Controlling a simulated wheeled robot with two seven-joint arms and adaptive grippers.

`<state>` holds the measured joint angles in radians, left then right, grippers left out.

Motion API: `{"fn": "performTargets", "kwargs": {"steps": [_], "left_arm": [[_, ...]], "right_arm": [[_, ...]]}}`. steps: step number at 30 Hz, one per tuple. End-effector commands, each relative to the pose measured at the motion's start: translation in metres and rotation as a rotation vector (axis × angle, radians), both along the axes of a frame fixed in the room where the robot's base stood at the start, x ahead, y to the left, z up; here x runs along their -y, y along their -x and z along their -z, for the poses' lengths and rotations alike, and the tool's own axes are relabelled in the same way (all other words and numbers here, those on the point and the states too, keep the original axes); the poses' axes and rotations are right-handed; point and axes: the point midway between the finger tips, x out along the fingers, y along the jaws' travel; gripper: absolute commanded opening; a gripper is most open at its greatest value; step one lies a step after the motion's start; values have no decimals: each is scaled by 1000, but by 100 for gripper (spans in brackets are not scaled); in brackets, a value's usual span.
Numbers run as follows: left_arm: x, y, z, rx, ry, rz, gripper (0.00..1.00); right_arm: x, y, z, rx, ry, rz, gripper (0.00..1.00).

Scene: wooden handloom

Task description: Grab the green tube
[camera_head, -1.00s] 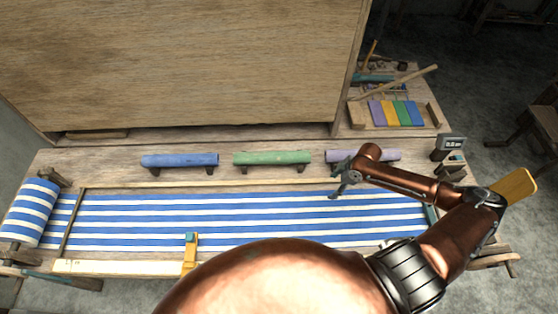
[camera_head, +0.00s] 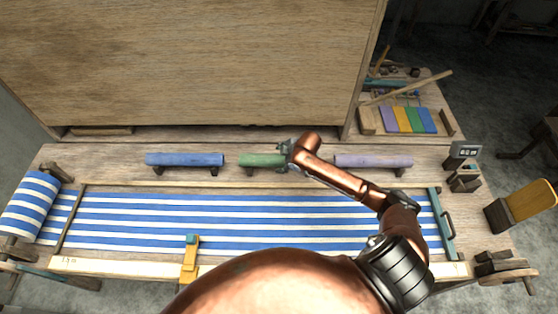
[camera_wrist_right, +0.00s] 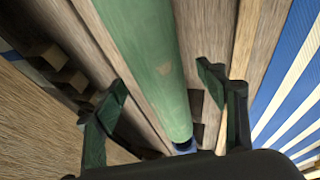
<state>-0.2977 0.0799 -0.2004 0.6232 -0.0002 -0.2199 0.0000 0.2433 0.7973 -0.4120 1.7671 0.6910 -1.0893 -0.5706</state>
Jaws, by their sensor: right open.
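The green tube (camera_head: 260,160) lies on dark supports on the wooden loom, between the blue tube and the purple tube. Its right end is hidden behind my right gripper (camera_head: 286,155). In the right wrist view the green tube (camera_wrist_right: 148,60) runs lengthwise between the two fingers of my right gripper (camera_wrist_right: 160,105). The fingers are spread apart on either side of it and do not appear shut on it. My left gripper is not in view.
A blue tube (camera_head: 185,160) lies to the left and a purple tube (camera_head: 374,161) to the right. Blue-and-white striped cloth (camera_head: 200,220) spans the loom in front. A tall wooden panel (camera_head: 180,60) rises behind. Coloured swatches (camera_head: 410,120) lie at back right.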

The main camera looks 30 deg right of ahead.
Motion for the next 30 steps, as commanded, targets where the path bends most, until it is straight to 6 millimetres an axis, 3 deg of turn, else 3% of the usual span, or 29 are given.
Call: {"fn": "performTargets", "kwargs": {"steps": [4,11,30], "left_arm": [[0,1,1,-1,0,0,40],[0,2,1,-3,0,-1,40],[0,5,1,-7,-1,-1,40]], "right_arm": [[-2,-6,11,-1,0,0,66],[-2,-6,12,-1,0,-1,66],[-2,-6,12,-2,1,-1,22]]}}
